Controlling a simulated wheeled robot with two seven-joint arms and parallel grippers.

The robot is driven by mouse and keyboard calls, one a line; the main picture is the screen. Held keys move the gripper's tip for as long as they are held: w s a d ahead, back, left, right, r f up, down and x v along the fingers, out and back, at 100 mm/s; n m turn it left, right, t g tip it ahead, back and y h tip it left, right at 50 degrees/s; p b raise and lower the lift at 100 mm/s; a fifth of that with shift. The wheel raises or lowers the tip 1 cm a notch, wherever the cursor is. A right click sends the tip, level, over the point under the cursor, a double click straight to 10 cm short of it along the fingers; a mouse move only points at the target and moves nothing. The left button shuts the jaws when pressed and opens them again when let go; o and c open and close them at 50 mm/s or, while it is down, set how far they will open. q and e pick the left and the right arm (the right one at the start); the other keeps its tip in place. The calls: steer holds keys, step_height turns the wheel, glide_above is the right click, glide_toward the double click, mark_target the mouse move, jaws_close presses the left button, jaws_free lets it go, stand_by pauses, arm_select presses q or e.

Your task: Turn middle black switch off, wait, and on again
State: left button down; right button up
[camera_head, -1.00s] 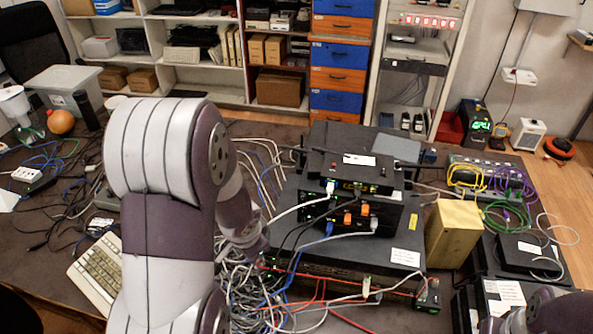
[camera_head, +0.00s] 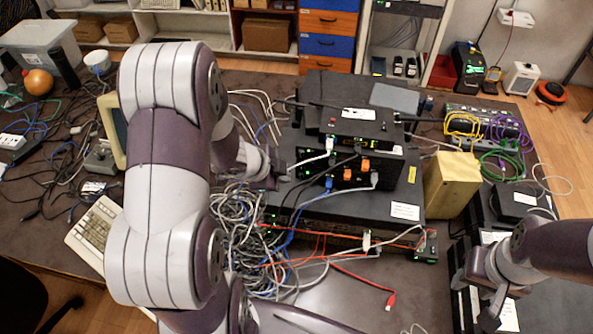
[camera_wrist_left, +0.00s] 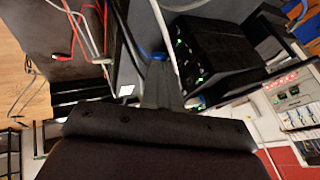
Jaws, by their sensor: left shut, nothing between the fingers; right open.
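A stack of black network devices stands on the table in the head view. The top switch (camera_head: 357,128) bears a white label. The middle black switch (camera_head: 338,180) below it has orange, white and blue plugs in its front and small green lights. A wide black unit (camera_head: 395,210) lies under it. My left gripper (camera_head: 277,172) is shut and empty, close to the left side of the middle switch; contact cannot be told. In the left wrist view its fingers (camera_wrist_left: 162,85) point towards black boxes with green lights (camera_wrist_left: 205,50). My right gripper (camera_head: 490,305) is open at the lower right, away from the stack.
A tangle of grey cables (camera_head: 235,225) lies left of the stack, with a keyboard (camera_head: 95,230) further left. A yellow box (camera_head: 450,185) stands right of it. A red cable end (camera_head: 390,300) lies in front. More black devices (camera_head: 510,200) sit at the right.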

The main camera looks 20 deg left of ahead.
mark_target(302, 165)
arm_select(q)
steer(key=b+x, duration=0.1)
steer(key=x, duration=0.5)
steer(key=shift+f, duration=0.15)
steer(key=w, duration=0.1)
steer(key=w+p, duration=0.1)
steer(key=w, duration=0.1)
steer(key=shift+w+a+f+p, duration=0.2)
steer(key=shift+a+f+p, duration=0.05)
steer(key=shift+a+p, duration=0.1)
steer(key=shift+w+a+f, duration=0.1)
steer(key=shift+w+f, duration=0.05)
steer(key=shift+w, duration=0.3)
steer(key=shift+w+p, duration=0.15)
steer(key=shift+p, duration=0.2)
steer(key=shift+f, duration=0.1)
